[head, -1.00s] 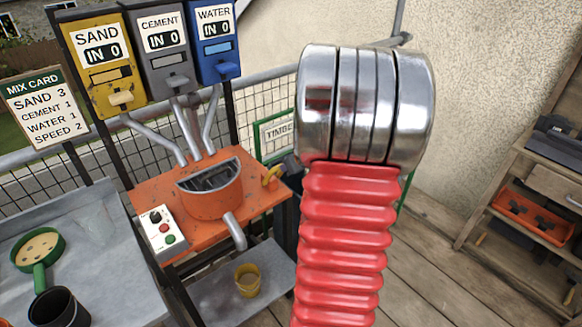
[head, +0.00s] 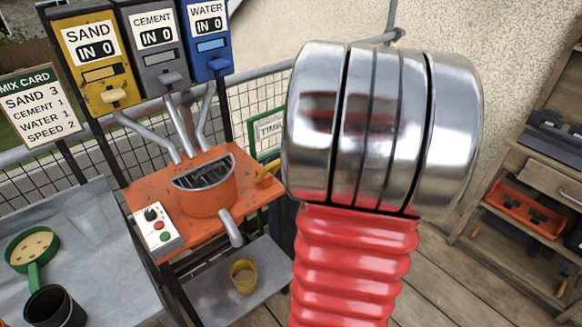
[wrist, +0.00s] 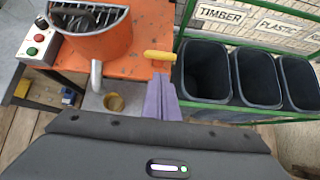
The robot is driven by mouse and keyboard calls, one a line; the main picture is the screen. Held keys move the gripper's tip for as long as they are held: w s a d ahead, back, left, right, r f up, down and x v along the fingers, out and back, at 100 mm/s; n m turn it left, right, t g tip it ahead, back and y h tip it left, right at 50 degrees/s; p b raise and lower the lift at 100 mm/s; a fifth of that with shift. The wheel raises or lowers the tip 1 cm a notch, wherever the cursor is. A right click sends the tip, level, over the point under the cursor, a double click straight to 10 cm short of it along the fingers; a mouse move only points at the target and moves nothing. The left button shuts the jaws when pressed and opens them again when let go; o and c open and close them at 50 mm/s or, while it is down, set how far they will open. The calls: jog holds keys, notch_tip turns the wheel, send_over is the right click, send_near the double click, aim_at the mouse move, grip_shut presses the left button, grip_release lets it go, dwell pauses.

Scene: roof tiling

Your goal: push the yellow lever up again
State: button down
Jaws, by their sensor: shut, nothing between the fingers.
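The yellow lever (wrist: 160,56) sits at the right side of the orange mixer bench in the wrist view. There it lies roughly level across the picture. In the head view the lever (head: 267,173) shows just left of my arm, which hides part of that area. My gripper (wrist: 160,79) is shut and empty, its purple fingers pressed together. The fingertips are just below the lever in the wrist view; I cannot tell whether they touch it. The orange mixer bowl (head: 207,196) stands left of the lever with a grey spout.
A control box (head: 156,228) with buttons is left of the bowl. A yellow cup (head: 243,277) stands on the shelf under the spout. Dark bins (wrist: 206,72) in a green frame stand right of the lever. Sand, cement and water dispensers (head: 157,50) hang behind.

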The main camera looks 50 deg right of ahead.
jog(key=shift+s+a+r, duration=0.1)
jog(key=shift+s+r, duration=0.35)
jog(key=shift+r, duration=0.45)
jog(key=shift+s+a+r, duration=0.1)
jog(key=shift+s+r, duration=0.3)
jog(key=shift+r, duration=0.45)
jog(key=w+a+r+n+g+y, duration=0.1)
jog(key=w+a+r+n, duration=0.1)
jog(key=a+n, duration=0.85)
jog(key=w+a+r+n+g+y, duration=0.1)
jog(key=a+n+y, duration=0.1)
jog(key=a+n, duration=0.9)
jog(key=s+a+n, duration=0.4)
jog(key=a+n, duration=0.4)
jog(key=a, duration=0.1)
jog(key=s+a+r+n+g+h, duration=0.1)
jog(key=s+a+n, duration=0.4)
jog(key=a+n, duration=0.4)
